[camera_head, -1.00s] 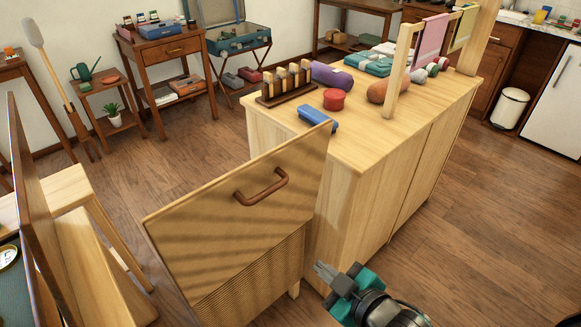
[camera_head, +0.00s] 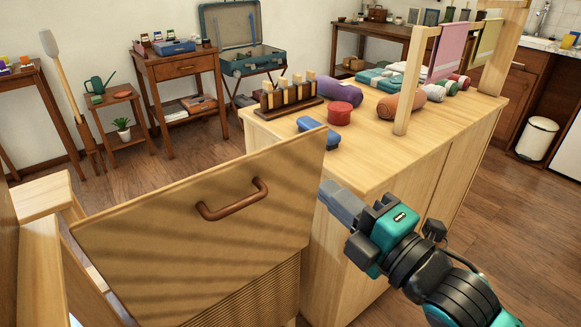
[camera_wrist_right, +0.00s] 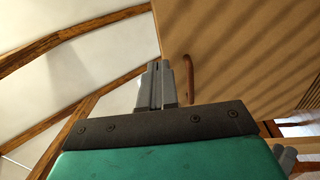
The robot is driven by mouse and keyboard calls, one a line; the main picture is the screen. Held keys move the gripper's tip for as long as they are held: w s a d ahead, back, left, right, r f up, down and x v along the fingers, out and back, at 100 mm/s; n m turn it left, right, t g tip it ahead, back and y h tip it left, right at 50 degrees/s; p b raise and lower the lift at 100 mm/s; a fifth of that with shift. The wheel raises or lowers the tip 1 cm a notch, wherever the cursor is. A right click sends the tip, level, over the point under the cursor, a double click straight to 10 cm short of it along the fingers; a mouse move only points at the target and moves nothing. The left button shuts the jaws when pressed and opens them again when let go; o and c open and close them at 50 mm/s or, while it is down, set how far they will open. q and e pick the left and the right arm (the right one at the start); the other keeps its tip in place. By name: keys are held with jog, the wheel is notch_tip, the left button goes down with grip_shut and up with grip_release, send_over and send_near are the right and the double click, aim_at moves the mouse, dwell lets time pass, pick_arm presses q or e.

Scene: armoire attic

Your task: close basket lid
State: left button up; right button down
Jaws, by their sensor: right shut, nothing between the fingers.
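The basket lid (camera_head: 200,225) is a tan wooden panel with a brown bar handle (camera_head: 232,200). It stands raised and tilted in the head view, above a ribbed basket part (camera_head: 255,300). My right gripper (camera_head: 328,196) is shut and empty, just right of the lid's right edge. In the right wrist view the closed fingertips (camera_wrist_right: 159,66) appear beside the lid (camera_wrist_right: 235,50) and left of the handle (camera_wrist_right: 188,78). Whether they touch the lid is not clear. The basket's inside is hidden. My left gripper is not in view.
A light wooden cabinet (camera_head: 375,170) stands right of the lid. Its top holds a blue object (camera_head: 318,132), a red round container (camera_head: 339,113), rolled towels and a rail. Light wooden furniture (camera_head: 40,240) stands left of the lid. Open floor lies behind.

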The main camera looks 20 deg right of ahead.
aim_at(279, 149)
jog(key=b+x, duration=0.1)
jog(key=x, duration=0.9)
jog(key=shift+w, duration=0.15)
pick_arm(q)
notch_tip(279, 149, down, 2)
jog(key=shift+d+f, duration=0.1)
